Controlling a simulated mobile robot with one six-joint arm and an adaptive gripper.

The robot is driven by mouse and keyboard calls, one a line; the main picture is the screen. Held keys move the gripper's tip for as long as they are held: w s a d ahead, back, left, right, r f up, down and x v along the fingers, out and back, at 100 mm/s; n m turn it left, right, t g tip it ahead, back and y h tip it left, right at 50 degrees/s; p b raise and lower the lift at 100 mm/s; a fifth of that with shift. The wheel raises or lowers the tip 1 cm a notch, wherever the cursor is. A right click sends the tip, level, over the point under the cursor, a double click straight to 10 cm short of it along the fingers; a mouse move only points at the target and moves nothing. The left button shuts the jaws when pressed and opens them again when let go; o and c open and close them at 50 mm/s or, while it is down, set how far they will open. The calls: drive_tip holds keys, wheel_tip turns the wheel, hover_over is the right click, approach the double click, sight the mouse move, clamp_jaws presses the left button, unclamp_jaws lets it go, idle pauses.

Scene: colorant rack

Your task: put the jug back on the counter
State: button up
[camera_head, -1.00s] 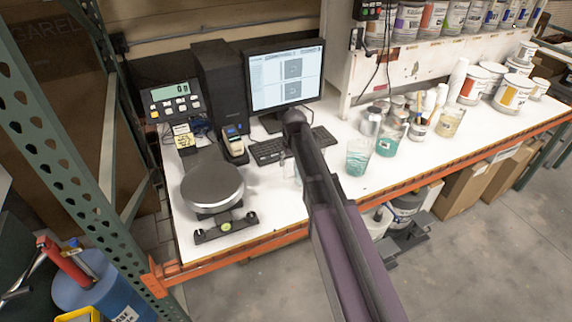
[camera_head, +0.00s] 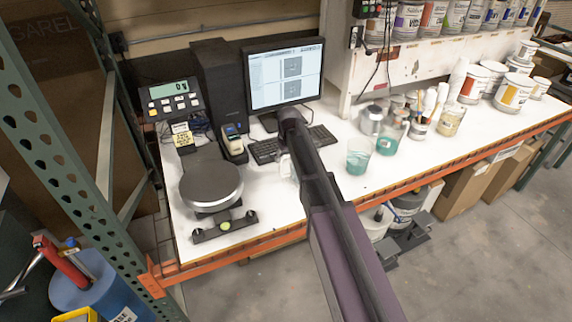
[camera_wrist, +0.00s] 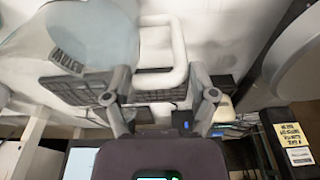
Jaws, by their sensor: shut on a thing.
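The jug shows in the wrist view as a pale translucent body (camera_wrist: 97,35) with a dark label and a white loop handle (camera_wrist: 178,45). My gripper (camera_wrist: 161,80) has its two fingers on either side of the handle and is shut on it. In the head view my arm hides most of the jug; a pale piece of it (camera_head: 287,168) shows left of the arm, over the counter. The white counter (camera_head: 320,210) runs beneath. I cannot tell whether the jug's base touches the counter.
A scale with a round pan (camera_head: 211,185) stands at the left. A keyboard (camera_head: 265,150) and monitor (camera_head: 285,75) are behind. A cup of teal liquid (camera_head: 358,157) stands close to the right of my arm, with more cups and paint cans beyond. Bare counter lies between scale and arm.

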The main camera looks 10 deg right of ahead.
drive_tip(key=shift+f+b, duration=0.75)
drive_tip(key=shift+f, duration=0.35)
drive_tip(key=o, duration=1.2)
drive_tip(key=shift+r, duration=0.1)
drive_tip(key=r+p, duration=0.4)
drive_tip(key=s+r+p, duration=0.1)
drive_tip(key=r+p, duration=0.3)
drive_tip(key=s+r+p, duration=0.1)
drive_tip(key=r+p, duration=0.2)
drive_tip(key=p, duration=0.1)
drive_tip(key=shift+d+r, duration=0.25)
drive_tip(key=shift+r, duration=0.15)
drive_tip(key=s+d+m, duration=0.1)
drive_tip(key=s+d, duration=0.1)
drive_tip(key=s, duration=0.6)
drive_tip(key=s+d+m+g, duration=0.1)
drive_tip(key=s+d, duration=0.1)
drive_tip(key=s, duration=0.6)
drive_tip(key=s+d+m, duration=0.1)
drive_tip(key=s+d, duration=0.2)
drive_tip(key=s, duration=0.6)
drive_tip(key=shift+f+g+h, duration=0.15)
drive_tip(key=shift+g+h, duration=0.15)
drive_tip(key=shift+g, duration=0.1)
